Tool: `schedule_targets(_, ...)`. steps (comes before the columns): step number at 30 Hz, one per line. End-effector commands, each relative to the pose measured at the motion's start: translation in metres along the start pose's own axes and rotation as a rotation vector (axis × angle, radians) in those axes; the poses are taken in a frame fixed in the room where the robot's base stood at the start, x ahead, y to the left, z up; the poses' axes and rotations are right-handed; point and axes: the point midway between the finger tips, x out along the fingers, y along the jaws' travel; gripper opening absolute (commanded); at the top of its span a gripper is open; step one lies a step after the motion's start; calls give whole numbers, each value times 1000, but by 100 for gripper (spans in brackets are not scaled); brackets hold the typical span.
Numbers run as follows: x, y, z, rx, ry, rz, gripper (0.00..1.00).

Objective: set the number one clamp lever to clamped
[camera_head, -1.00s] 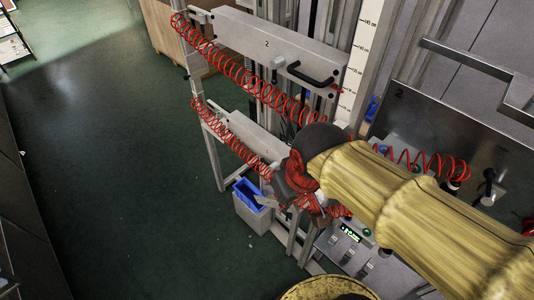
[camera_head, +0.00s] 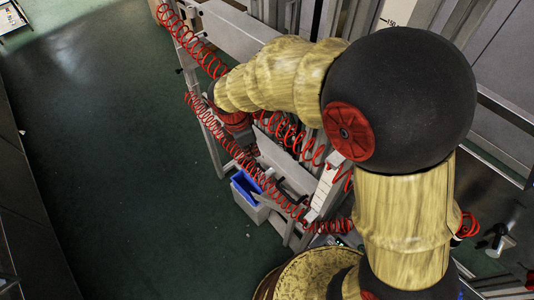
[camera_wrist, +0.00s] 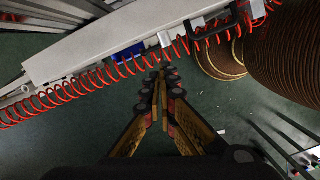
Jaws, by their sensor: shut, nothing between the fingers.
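In the wrist view my gripper (camera_wrist: 160,78) is shut and empty, its fingertips just short of a long pale grey beam (camera_wrist: 95,48) with a red coiled hose along its edge. Small pale tabs (camera_wrist: 165,39) stick out from the beam edge beyond the fingertips. I cannot tell whether one is the number one clamp lever, nor its setting. A black bar handle (camera_wrist: 285,22) is on the beam at the top right. In the head view my arm covers much of the frame, and I cannot make out my gripper or the lever there.
A grey bin with a blue liner (camera_head: 247,190) stands on the floor beside the frame. Red coiled hoses (camera_head: 225,140) hang across the work area. Brown ribbed cylinders are my own arm or base. Open green floor (camera_head: 110,160) lies to the left.

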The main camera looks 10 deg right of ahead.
Motion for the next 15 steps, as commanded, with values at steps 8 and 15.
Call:
schedule_targets(8, -6, 12, 3, -302, -12, 29, 0)
schedule_targets(15, -6, 12, 3, -349, -12, 29, 0)
